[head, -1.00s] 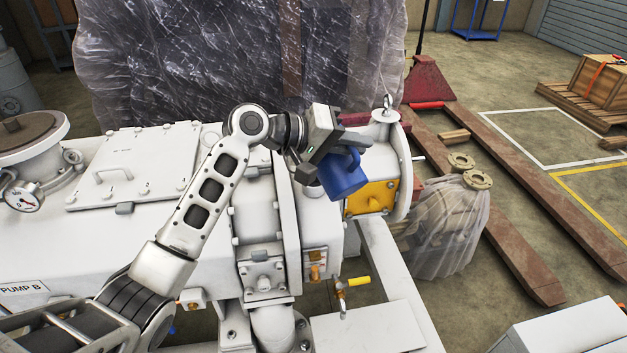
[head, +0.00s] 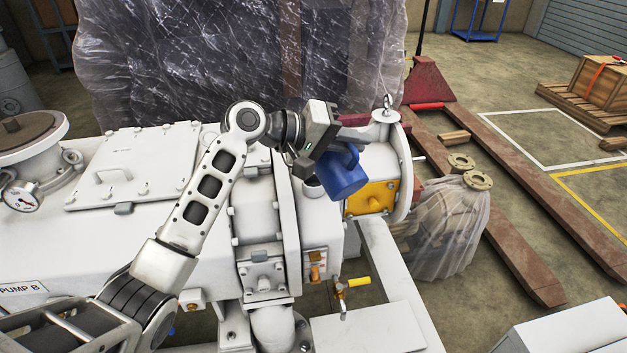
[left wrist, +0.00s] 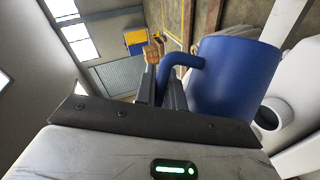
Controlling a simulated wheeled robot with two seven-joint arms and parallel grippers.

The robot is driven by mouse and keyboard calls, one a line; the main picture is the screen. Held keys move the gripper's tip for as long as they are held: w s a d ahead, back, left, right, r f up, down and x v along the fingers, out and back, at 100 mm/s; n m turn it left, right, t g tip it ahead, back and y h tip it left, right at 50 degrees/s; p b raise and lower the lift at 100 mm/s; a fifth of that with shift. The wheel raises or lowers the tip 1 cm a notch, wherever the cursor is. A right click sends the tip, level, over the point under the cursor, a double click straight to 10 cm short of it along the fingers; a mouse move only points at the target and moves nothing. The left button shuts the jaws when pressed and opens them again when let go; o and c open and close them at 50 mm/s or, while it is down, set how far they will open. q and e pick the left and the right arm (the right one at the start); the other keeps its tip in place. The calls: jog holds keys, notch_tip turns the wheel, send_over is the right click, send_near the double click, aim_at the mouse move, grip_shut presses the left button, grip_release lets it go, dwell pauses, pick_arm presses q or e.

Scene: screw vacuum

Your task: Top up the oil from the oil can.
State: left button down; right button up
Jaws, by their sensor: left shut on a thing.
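The blue oil can (head: 342,175) is held tilted by my left gripper (head: 318,155), above the right end of the white pump (head: 105,225). In the left wrist view the can (left wrist: 235,80) fills the right side, and the gripper (left wrist: 163,88) is shut on its handle. A round dark opening in a white part (left wrist: 268,118) shows below the can there. In the head view the can and gripper hide that spot. I cannot see whether oil is flowing. My right gripper is not in view.
A yellow-orange plate (head: 372,198) is on the pump's end, and a yellow-handled valve (head: 358,282) sits lower down. A plastic-wrapped block (head: 240,60) stands behind.

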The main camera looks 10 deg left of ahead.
pick_arm(q)
jog(key=shift+w+a+r+n+h, duration=0.4)
jog(key=shift+w+a+r+n, duration=0.1)
jog(key=shift+r, duration=0.15)
dwell(1.6)
jog(key=shift+w+r, duration=0.1)
jog(key=shift+r, duration=0.05)
dwell(0.8)
jog(key=shift+a, duration=0.1)
dwell(0.4)
jog(key=shift+w+a+r+n+p, duration=0.2)
jog(key=shift+w+r+n+p, duration=0.05)
jog(key=shift+n+p, duration=0.15)
dwell(1.1)
